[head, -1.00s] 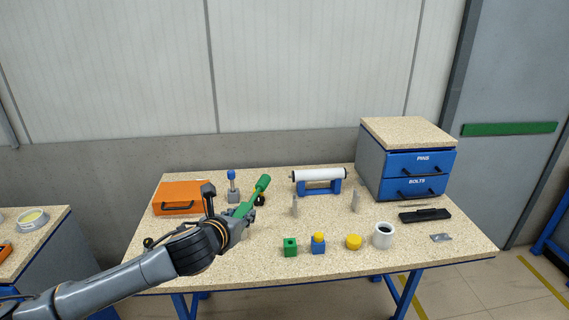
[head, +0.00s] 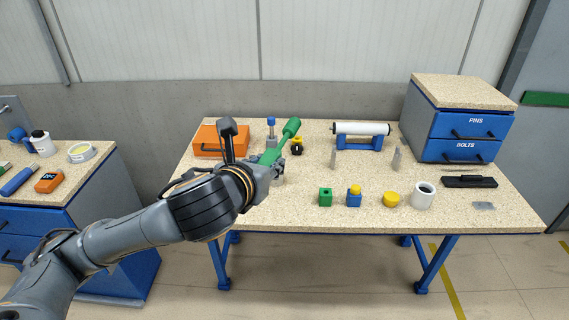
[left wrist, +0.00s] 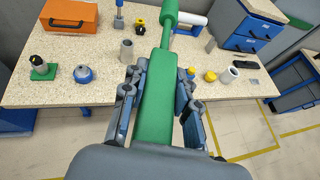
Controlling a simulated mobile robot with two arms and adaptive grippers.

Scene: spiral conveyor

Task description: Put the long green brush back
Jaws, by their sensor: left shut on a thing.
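My left gripper (head: 274,171) is shut on the long green brush (head: 291,128) and holds it above the left part of the workbench. In the left wrist view the brush (left wrist: 155,100) runs away from me between the two fingers (left wrist: 158,95), its far end at the top of the picture. In the head view my arm and gripper hide the brush's near end. My right gripper is in neither view.
The workbench (head: 300,215) carries an orange box (head: 208,142), a white roller on a blue stand (head: 360,130), a drawer unit (head: 465,120), a white cup (head: 423,195) and small blocks. A second bench at left holds a bottle (head: 42,143), tape (head: 81,152) and an orange meter (head: 49,182).

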